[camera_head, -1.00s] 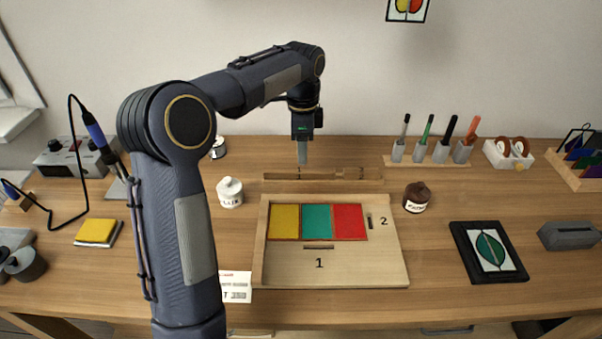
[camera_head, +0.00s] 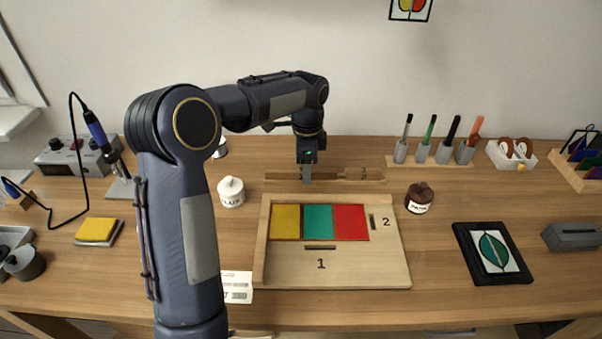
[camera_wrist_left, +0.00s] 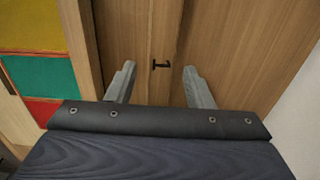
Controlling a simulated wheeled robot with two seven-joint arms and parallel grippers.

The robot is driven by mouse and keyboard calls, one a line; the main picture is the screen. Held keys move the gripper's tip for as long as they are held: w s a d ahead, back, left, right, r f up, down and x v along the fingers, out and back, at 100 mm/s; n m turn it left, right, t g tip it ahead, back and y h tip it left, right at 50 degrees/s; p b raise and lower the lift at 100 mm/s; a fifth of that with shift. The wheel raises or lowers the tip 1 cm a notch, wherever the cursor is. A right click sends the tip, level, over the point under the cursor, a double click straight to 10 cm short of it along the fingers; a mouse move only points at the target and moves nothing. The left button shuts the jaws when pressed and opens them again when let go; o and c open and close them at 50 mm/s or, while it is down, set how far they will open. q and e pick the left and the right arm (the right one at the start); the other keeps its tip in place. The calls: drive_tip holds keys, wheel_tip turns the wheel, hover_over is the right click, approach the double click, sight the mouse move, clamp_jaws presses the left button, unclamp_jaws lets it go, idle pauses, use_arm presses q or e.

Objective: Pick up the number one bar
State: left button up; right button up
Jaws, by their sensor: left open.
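The number one bar (camera_head: 283,176) is a long, thin wooden bar lying left to right behind the board. In the left wrist view a black 1 marks the bar (camera_wrist_left: 163,35), which runs between my fingers. My left gripper (camera_head: 306,181) is open over the bar and partly hides it. In the left wrist view the fingers (camera_wrist_left: 160,85) stand on either side of the bar; I cannot tell how high above it they are. My right gripper is not in view.
A wooden board (camera_head: 365,270) with yellow, green and red panes and slots marked 1 and 2 lies in front. A piece marked 2 (camera_head: 363,173) is just right of the bar.

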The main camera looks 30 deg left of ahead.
use_arm(q)
drive_tip(key=shift+f, duration=0.2)
drive_tip(key=shift+c, duration=0.5)
clamp_jaws()
